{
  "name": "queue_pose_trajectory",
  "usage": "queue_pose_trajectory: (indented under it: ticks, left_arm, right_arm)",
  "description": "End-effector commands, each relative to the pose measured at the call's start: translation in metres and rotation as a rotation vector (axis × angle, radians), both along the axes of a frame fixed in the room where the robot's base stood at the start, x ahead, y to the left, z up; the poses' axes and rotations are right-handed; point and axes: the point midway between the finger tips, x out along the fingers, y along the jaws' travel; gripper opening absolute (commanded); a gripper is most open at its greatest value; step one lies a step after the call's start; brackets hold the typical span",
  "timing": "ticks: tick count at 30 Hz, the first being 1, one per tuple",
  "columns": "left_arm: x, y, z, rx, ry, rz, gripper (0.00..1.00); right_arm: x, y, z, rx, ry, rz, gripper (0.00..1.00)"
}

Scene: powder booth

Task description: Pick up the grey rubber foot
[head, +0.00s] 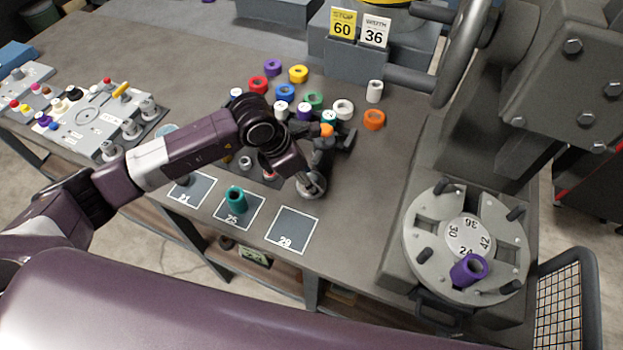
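I cannot pick out the grey rubber foot with certainty. A small grey ring-shaped piece (245,162) stands on the bench beside my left arm and may be it. My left gripper (331,132) is low over the bench, right of that piece, with its fingers pointing away among the coloured rings. A small orange piece (326,130) shows at the fingers; I cannot tell whether it is held or behind them. The arm and wrist hide part of the bench around the gripper. My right gripper is out of view.
Several coloured rings, such as an orange one (374,119) and a white one (343,108), crowd the gripper. A teal cylinder (236,198) stands on a marked square. A grey dial (468,245) with a purple piece (468,269) stands right.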

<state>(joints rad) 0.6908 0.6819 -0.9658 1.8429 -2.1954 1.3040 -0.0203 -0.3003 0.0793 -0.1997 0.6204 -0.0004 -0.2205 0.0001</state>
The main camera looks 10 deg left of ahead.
Motion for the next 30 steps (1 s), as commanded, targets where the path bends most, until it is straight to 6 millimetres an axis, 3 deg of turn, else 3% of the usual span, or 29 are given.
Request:
queue_pose_trajectory:
  ticks: [1, 8, 17, 23, 30]
  left_arm:
    - [0.0, 0.0, 0.0, 0.0, 0.0, 0.0, 0.35]
    - [0.0, 0.0, 0.001, 0.0, 0.0, 0.0, 0.11]
    - [0.001, 0.0, 0.002, -0.001, -0.002, 0.0, 0.11]
    - [0.001, 0.0, 0.012, -0.001, -0.005, -0.001, 0.11]
    - [-0.035, 0.008, 0.012, 0.001, -0.002, -0.002, 0.11]
  right_arm:
    - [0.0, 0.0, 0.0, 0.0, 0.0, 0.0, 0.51]
    - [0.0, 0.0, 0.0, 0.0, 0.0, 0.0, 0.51]
    - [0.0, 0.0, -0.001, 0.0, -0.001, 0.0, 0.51]
    - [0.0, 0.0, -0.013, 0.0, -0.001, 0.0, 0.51]
    - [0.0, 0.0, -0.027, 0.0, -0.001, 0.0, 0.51]
